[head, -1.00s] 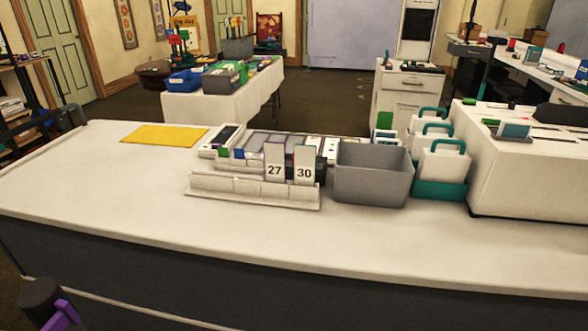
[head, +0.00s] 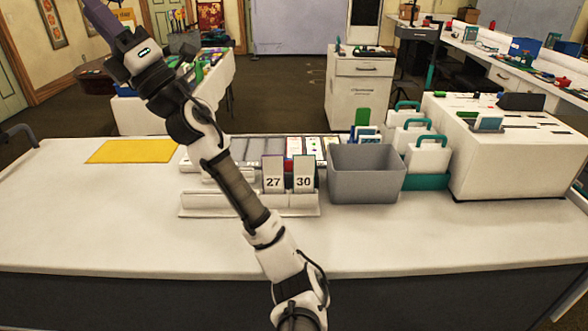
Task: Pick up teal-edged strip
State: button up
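A tall narrow strip marked 30 (head: 304,181) stands upright in the white slotted rack (head: 235,212) on the near counter. Its edge looked teal a second ago; the edge colour is hard to make out now. A similar strip marked 27 (head: 273,183) stands just left of it, with a purplish edge. My gripper (head: 98,16) is at the top left, with purple fingers, high and far from both strips. Its fingertips are cut off by the frame, so I cannot tell whether it is open. My arm crosses in front of the rack's left part.
A grey bin (head: 367,186) stands right of the rack. White teal-handled cases (head: 428,157) and a white block (head: 500,170) are farther right. Trays of cards (head: 254,150) lie behind the rack. A yellow sheet (head: 131,151) lies left. The counter's front is clear.

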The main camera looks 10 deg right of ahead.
jog(key=w+a+f+n+g+h, duration=0.1)
jog(key=a+f+n+g+h, duration=0.4)
jog(key=n+g, duration=0.55)
jog(key=n+h, duration=0.2)
jog(key=h, duration=2)
send_over(304, 165)
notch_tip(304, 165, down, 23)
notch_tip(304, 165, down, 5)
jog(key=shift+d+r+p, duration=0.1)
jog(key=shift+r+p, duration=0.1)
jog(key=shift+p, duration=0.55)
jog(key=shift+w+f, duration=0.1)
jog(key=shift+f, duration=0.4)
grip_shut()
